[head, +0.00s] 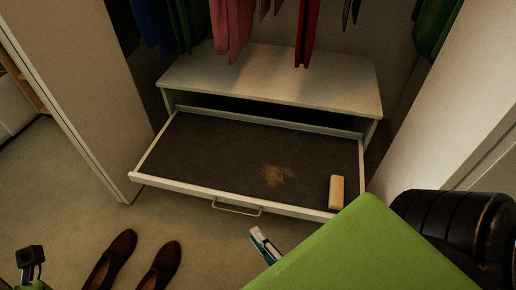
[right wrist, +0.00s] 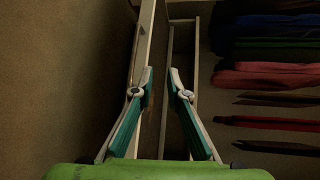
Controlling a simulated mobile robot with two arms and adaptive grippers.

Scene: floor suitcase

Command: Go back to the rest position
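My right gripper (head: 262,242) shows in the head view in front of the drawer, partly covered by my green arm. In the right wrist view its two teal fingers (right wrist: 161,82) are apart, with nothing between them. The drawer (head: 200,187) is pulled out of the low white cabinet, its handle (head: 237,208) on the front. At the lower left edge of the head view a small black and green part of my left arm shows; its fingers are not visible.
In the drawer lie a tan block (head: 336,192) and a brownish patch of crumbs (head: 277,175). Brown shoes (head: 112,258) stand on the floor at front left. Clothes (head: 232,28) hang above the cabinet (head: 275,80). Pale panels flank the opening on both sides.

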